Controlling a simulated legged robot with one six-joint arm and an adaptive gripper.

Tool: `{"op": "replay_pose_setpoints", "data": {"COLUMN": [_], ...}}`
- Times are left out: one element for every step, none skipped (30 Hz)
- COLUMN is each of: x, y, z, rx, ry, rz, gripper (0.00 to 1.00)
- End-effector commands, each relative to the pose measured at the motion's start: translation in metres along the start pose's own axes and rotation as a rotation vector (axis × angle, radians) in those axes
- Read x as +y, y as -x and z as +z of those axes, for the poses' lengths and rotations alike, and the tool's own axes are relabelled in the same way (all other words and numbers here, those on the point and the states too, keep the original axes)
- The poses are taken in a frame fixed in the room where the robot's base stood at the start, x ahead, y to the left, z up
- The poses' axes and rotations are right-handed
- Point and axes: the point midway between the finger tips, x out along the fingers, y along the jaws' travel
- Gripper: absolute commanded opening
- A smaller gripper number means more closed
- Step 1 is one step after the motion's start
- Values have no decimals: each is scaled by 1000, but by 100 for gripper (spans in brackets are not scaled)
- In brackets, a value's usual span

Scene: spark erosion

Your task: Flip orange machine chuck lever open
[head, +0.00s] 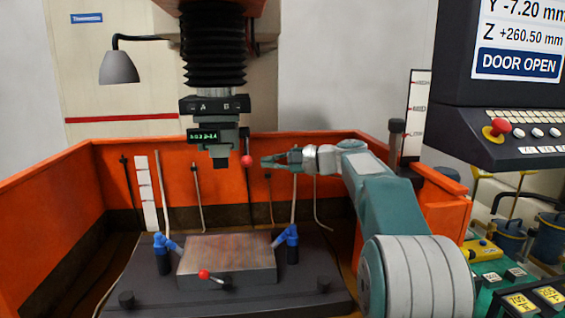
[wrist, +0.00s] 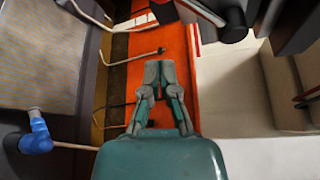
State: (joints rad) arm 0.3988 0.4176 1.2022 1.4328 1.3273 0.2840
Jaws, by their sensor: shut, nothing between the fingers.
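The chuck (head: 218,145) hangs from the black bellows of the orange machine, with a small green-lit display on it. A lever with a red ball knob (head: 247,160) sticks out at the chuck's right side. My gripper (head: 263,161) is just right of the knob, fingers pointing left at it, and appears apart from it. In the wrist view my gripper (wrist: 159,66) is shut with its fingertips together and nothing between them. I cannot make out the red knob clearly in the wrist view.
Below the chuck, a metal block (head: 228,255) sits between blue clamps (head: 287,236) on a dark table, with another red-knobbed lever (head: 204,274) in front. Orange tank walls (head: 40,200) surround it. A grey lamp (head: 118,67) is left; a control panel (head: 510,75) reading DOOR OPEN is right.

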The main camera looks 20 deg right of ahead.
Motion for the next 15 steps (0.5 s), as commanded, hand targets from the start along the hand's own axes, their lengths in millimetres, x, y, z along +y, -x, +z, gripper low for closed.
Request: {"op": "replay_pose_setpoints", "data": {"x": [0,0,0,1,0,0,-2,-2,-1,-1,-1,-1,-1,0,0], "y": [-11,-17,-24,-30,-36,-42,-36,-33,-31,-30,-29,-28,-27,-26,-25], "z": [1,1,1,0,0,2,8,13,18,22,25,28,31,32,34], "rx": [-3,-3,-4,-2,-3,-3,1,1,1,1,1,1,1,1,1], "ry": [1,1,0,0,0,2,3,3,2,3,2,3,2,2,2], "rz": [1,1,1,1,1,1,-1,-1,-1,-1,-1,-1,0,0,0], "gripper": [0,0,0,0,0,0,0,0,0,0,0,0,0,0,0]}}
